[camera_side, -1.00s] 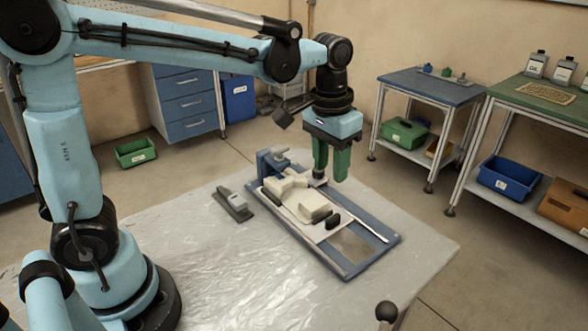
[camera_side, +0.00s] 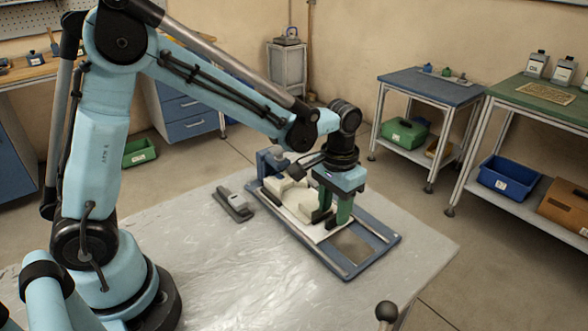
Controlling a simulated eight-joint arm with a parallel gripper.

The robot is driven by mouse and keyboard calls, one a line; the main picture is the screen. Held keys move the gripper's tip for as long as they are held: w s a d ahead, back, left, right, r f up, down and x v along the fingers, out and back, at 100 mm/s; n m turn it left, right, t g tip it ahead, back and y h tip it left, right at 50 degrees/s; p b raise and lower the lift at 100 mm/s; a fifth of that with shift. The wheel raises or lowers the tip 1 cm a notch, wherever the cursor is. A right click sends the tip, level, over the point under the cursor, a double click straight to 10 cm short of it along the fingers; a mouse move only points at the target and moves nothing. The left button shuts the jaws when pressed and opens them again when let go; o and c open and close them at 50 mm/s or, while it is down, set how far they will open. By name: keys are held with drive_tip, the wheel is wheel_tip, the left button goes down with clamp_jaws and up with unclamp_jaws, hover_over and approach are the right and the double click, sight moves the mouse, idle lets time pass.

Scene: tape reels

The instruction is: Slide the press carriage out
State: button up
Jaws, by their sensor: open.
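The press carriage (camera_side: 300,214) is a pale plate with cream blocks on it, lying on the blue-railed press base (camera_side: 362,270). My gripper (camera_side: 331,219) is open and low over the carriage's front end, its green fingers pointing down. A small dark handle at that end is mostly hidden by the fingers. I cannot tell whether the fingers touch it. The blue upright of the press (camera_side: 268,160) stands at the back end of the base.
A small grey device on a dark base (camera_side: 234,205) lies left of the press. The base's front end has a bare opening (camera_side: 352,246). The wrapped table top (camera_side: 240,270) is clear in front. A dark ball-topped knob (camera_side: 386,311) stands near the bottom edge.

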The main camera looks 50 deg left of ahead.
drive_tip(key=shift+f, duration=1.05)
drive_tip(key=shift+c, duration=0.4)
clamp_jaws()
drive_tip(key=shift+d, duration=0.1)
